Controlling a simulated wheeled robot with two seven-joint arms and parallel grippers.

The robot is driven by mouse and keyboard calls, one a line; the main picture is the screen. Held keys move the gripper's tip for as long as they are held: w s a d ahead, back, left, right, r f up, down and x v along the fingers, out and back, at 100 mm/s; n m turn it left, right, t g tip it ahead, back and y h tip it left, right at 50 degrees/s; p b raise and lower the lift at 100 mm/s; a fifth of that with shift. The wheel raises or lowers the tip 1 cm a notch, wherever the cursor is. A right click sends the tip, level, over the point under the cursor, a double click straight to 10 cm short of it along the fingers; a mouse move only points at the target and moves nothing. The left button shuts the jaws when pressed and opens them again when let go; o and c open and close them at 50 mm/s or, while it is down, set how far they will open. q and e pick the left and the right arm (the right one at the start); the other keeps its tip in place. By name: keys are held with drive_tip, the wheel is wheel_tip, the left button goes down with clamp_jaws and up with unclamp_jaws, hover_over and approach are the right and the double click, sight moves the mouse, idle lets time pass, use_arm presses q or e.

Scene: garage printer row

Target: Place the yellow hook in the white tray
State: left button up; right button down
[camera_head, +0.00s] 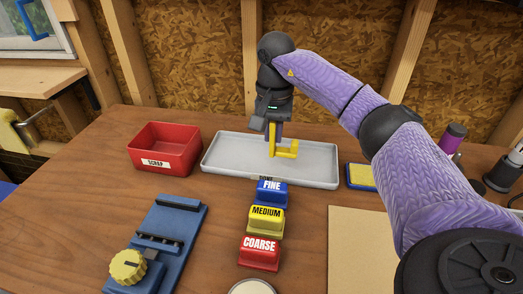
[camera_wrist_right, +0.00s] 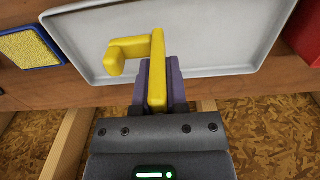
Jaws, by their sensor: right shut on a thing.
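The yellow hook (camera_head: 285,152) is held by my right gripper (camera_head: 272,130) over the white tray (camera_head: 222,162) in the head view. The right wrist view shows the yellow hook (camera_wrist_right: 132,48) between the purple fingers of my right gripper (camera_wrist_right: 158,85), with its bent end pointing left. The white tray (camera_wrist_right: 215,40) lies beyond it there and appears empty. My right gripper is shut on the hook. I cannot tell whether the hook touches the tray floor. My left gripper is not in view.
A red scrap bin (camera_head: 165,148) stands left of the tray. Blue, yellow and red blocks labelled FINE (camera_head: 271,194), MEDIUM (camera_head: 266,221) and COARSE (camera_head: 259,253) stand in front of it. A blue fixture (camera_head: 175,235) lies front left. A yellow-topped blue pad (camera_head: 360,176) lies right of the tray.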

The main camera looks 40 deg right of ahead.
sight(273, 150)
wheel_tip(273, 150, down, 5)
drive_tip(key=shift+r+b, duration=0.2)
drive_tip(key=shift+b, duration=0.4)
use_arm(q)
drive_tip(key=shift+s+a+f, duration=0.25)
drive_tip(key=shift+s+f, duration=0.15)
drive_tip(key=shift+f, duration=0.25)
use_arm(e)
drive_tip(key=shift+f, duration=0.1)
drive_tip(key=c, duration=0.7)
unclamp_jaws()
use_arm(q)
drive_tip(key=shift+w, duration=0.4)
use_arm(e)
drive_tip(key=shift+o, duration=0.2)
